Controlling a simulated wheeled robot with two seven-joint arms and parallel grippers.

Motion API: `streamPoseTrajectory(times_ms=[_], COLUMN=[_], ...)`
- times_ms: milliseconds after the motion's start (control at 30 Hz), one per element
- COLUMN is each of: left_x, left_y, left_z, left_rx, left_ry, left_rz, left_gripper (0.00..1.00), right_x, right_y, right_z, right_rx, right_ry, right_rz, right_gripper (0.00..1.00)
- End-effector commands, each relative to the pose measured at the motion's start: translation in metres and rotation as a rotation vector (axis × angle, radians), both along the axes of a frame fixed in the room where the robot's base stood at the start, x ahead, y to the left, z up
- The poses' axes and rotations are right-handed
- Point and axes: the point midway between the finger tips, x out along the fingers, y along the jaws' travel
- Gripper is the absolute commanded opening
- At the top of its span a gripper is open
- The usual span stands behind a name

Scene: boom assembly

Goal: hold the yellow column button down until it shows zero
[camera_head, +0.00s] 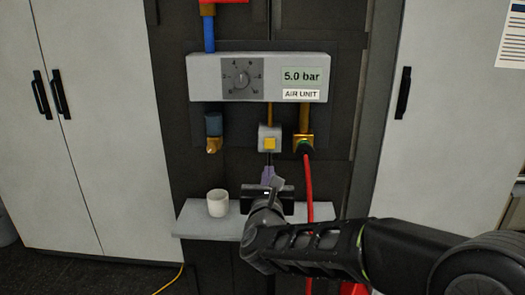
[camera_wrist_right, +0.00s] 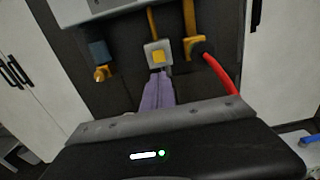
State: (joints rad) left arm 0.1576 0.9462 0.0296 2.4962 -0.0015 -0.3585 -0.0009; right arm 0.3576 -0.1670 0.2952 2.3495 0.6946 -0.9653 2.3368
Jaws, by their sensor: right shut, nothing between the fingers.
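The yellow column button (camera_head: 269,144) sits on a small pale block below the air unit (camera_head: 230,62). It also shows in the right wrist view (camera_wrist_right: 158,56). The unit's green display (camera_head: 302,76) reads 5.0 bar. My right gripper (camera_head: 268,172) is shut and empty, its fingertips just below the button. In the right wrist view its purple-grey fingers (camera_wrist_right: 159,78) end close under the button block; I cannot tell whether they touch it. The button's face is not covered. My left gripper is in neither view.
A white cup (camera_head: 218,203) stands on the grey shelf (camera_head: 190,220), left of my right gripper. A red hose (camera_head: 308,185) hangs from a brass fitting (camera_head: 303,142) right of the button. A blue-topped brass nozzle (camera_head: 213,130) is at the left. Cabinet doors flank the panel.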

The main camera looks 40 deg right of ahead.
Motion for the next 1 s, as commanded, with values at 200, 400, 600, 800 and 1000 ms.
streamPoseTrajectory(times_ms=[200,400,600,800,1000], left_x=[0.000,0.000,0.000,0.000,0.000], left_y=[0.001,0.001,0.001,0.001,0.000], left_z=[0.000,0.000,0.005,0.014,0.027], left_rx=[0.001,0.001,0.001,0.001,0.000], left_ry=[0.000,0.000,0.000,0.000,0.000], left_rz=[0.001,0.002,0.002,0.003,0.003], left_gripper=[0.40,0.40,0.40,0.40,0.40], right_x=[0.000,0.002,0.015,0.041,0.074], right_y=[0.001,0.000,-0.010,-0.031,-0.055], right_z=[-0.001,-0.001,0.000,0.000,0.001], right_rx=[0.007,0.006,0.007,0.007,0.007], right_ry=[-0.004,-0.002,0.000,0.001,0.000], right_rz=[0.003,0.003,0.002,0.001,0.002], right_gripper=[0.00,0.00,0.00,0.00,0.00])
